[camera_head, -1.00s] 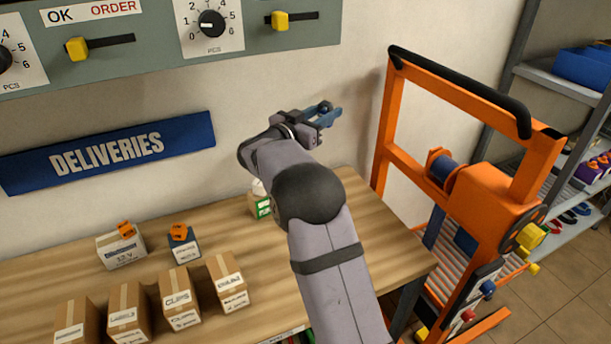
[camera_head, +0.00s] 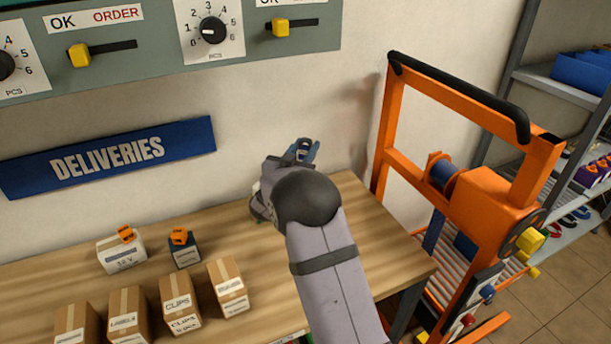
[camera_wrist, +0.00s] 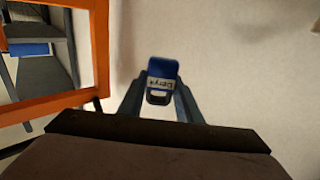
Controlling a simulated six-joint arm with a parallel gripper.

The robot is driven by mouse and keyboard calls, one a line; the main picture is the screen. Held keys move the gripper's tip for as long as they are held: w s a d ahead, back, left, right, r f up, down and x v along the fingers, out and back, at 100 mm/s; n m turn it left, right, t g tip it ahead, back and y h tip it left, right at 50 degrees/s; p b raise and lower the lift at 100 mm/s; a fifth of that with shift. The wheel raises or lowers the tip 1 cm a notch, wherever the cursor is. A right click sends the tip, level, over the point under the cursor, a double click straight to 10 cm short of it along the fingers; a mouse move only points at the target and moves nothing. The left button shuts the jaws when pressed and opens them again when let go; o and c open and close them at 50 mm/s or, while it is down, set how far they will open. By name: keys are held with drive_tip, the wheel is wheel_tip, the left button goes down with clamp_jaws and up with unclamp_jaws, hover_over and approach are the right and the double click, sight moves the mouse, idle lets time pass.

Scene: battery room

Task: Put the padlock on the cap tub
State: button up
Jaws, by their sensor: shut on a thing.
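The padlock (camera_wrist: 162,81) has a blue body with a white, lettered label and a dark shackle, in the wrist view. It sits between the two fingertips of my gripper (camera_wrist: 160,98), which is shut on it. In the head view my gripper (camera_head: 304,152) is above the back of the wooden bench, close to the wall; the padlock is hard to make out there. I cannot identify the cap tub in either current view. My arm hides part of the bench's back right.
On the bench (camera_head: 225,325) stand several cardboard boxes (camera_head: 228,287), a white box (camera_head: 122,254) and a dark box (camera_head: 185,252), both with small orange things on top. An orange lift frame (camera_head: 390,120) stands at the right. A control panel (camera_head: 150,62) hangs above.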

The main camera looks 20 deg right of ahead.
drive_tip(key=shift+f+p, duration=0.75)
drive_tip(key=shift+f, duration=3.3)
drive_tip(key=shift+f, duration=0.1)
drive_tip(key=shift+f, duration=0.15)
drive_tip(key=o, duration=1.1)
drive_tip(key=shift+a+r, duration=0.1)
drive_tip(key=shift+r, duration=0.15)
drive_tip(key=b+v, duration=0.3)
drive_tip(key=v, duration=0.9)
